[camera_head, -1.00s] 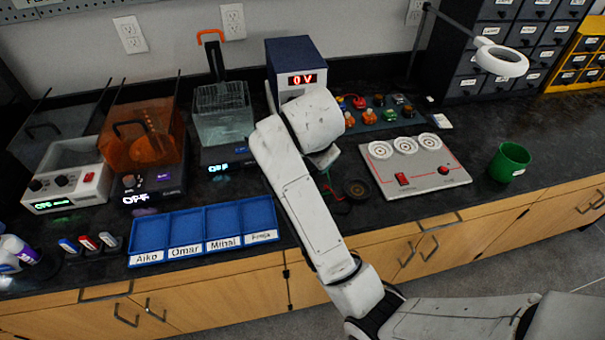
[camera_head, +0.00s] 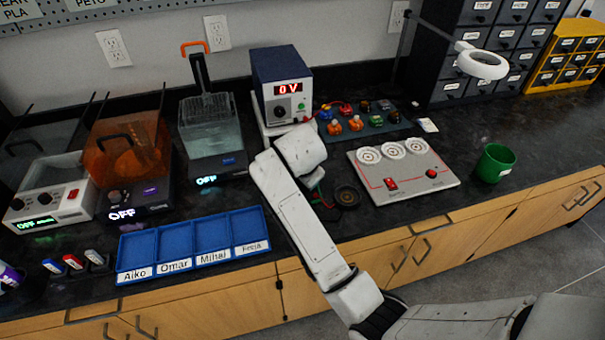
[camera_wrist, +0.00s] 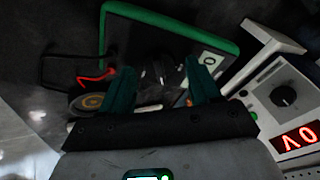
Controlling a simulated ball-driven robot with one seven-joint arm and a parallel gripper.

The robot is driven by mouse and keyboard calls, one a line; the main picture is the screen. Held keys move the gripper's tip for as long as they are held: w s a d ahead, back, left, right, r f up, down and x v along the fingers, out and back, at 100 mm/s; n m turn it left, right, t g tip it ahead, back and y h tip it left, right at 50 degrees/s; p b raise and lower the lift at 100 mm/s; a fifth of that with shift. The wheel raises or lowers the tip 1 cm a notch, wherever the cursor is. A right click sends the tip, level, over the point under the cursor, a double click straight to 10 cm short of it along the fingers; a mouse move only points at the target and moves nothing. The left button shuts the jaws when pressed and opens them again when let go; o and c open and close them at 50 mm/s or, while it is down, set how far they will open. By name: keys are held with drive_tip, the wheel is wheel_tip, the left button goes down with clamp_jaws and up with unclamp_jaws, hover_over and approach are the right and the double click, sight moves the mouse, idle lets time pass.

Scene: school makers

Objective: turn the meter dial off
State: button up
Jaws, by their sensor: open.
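A dark, green-edged device (camera_wrist: 225,31), apparently the meter, lies beyond my gripper in the wrist view. A small white patch with a dark mark (camera_wrist: 208,61) shows near its right side. My gripper (camera_wrist: 163,78) is open, its two teal fingers pointing at the device. A dark rounded shape, possibly the dial (camera_wrist: 166,72), shows between the fingers. I cannot tell its setting or whether the fingers touch it. In the head view my arm hides the gripper and most or all of the meter.
A power supply (camera_head: 284,71) reading 0 V stands behind my arm; its knob (camera_wrist: 283,96) is close to the gripper's right. A red lead (camera_wrist: 97,76) and a round dark part (camera_head: 347,195) lie nearby. A switch board (camera_head: 405,178) and green cup (camera_head: 495,162) stand right; blue trays (camera_head: 156,240) left.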

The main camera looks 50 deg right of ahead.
drive_tip(key=c, duration=1)
drive_tip(key=shift+r+n+p, duration=0.1)
drive_tip(key=shift+n+p, duration=0.3)
drive_tip(key=shift+p, duration=0.05)
drive_tip(key=shift+r+n+p, duration=0.1)
drive_tip(key=shift+n+p, duration=0.5)
drive_tip(key=shift+p, duration=0.05)
drive_tip(key=n+t+p, duration=0.1)
drive_tip(key=n+p, duration=0.5)
drive_tip(key=n, duration=0.1)
drive_tip(key=shift+n+t+y+p, duration=0.4)
drive_tip(key=shift+n+p, duration=0.65)
drive_tip(key=shift+n, duration=0.55)
